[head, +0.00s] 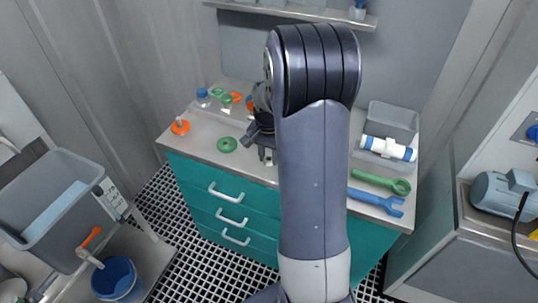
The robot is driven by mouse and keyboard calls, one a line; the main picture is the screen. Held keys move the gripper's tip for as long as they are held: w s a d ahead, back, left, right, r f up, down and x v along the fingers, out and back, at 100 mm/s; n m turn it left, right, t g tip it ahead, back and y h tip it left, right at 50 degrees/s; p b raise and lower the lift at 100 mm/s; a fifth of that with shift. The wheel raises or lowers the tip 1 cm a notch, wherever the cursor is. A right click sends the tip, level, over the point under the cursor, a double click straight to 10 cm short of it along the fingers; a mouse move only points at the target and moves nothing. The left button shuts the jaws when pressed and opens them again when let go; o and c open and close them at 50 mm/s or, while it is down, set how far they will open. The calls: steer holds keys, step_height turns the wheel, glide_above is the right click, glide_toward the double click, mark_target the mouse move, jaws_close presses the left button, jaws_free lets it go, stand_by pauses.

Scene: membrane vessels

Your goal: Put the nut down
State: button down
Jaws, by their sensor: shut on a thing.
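My gripper (266,156) is low over the middle of the grey worktop, left of my arm. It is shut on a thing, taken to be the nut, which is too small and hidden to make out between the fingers. Whether it touches the worktop I cannot tell. A flat green ring (227,144) lies on the worktop just left of my gripper.
At the worktop's back left are a blue-capped jar (203,97), green rings (217,92) and orange pieces (237,96). An orange knobbed part (180,127) stands at the left edge. Right are a grey bin (392,120), a white-and-blue cylinder (388,148) and wrenches (375,200).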

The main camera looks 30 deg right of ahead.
steer(key=shift+f, duration=0.2)
steer(key=c, duration=1.1)
jaws_free()
steer(key=shift+c, duration=0.2)
step_height(320, 180, up, 12)
steer(key=shift+r, duration=0.15)
